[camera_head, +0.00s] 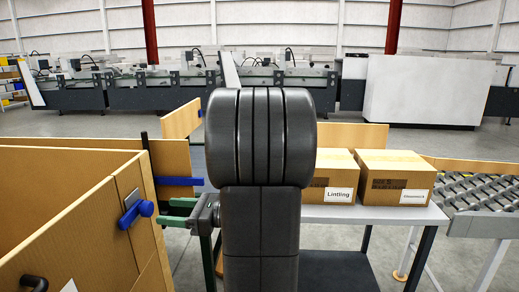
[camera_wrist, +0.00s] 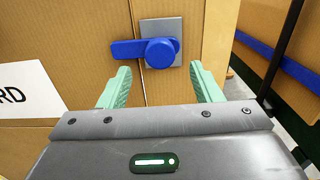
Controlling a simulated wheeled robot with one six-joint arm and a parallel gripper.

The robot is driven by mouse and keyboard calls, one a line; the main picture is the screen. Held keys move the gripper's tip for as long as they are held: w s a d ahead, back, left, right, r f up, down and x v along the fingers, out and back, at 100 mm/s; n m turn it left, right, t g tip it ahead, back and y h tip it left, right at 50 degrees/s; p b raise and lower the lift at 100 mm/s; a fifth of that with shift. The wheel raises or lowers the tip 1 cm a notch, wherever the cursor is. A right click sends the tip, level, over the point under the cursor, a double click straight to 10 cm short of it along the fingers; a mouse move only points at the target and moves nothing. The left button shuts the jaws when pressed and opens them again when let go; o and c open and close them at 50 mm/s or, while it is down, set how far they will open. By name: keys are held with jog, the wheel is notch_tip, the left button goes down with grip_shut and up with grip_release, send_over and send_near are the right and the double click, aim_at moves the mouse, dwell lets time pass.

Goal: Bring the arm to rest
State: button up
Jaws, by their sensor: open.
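My gripper (camera_wrist: 160,70) is open in the wrist view, with two green fingers spread and nothing between them. Just beyond the fingertips is a blue latch (camera_wrist: 158,51) on a grey plate on a wooden panel; its handle points left. I cannot tell whether the fingers touch it. In the head view, my gripper (camera_head: 166,211) points left toward the same blue latch (camera_head: 139,211) on the large wooden enclosure (camera_head: 70,225). My dark arm stands in the middle and hides part of the table behind.
Two cardboard boxes, one labelled Linting (camera_head: 325,170) and another (camera_head: 395,175), stand on a grey table (camera_head: 370,214) right of my arm. A roller conveyor (camera_head: 480,192) is at far right. A blue bar (camera_head: 178,181) crosses behind my gripper. Machines line the back.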

aim_at(151, 209)
jog(key=a, duration=0.5)
jog(key=shift+w+a, duration=0.25)
jog(key=shift+d, duration=0.1)
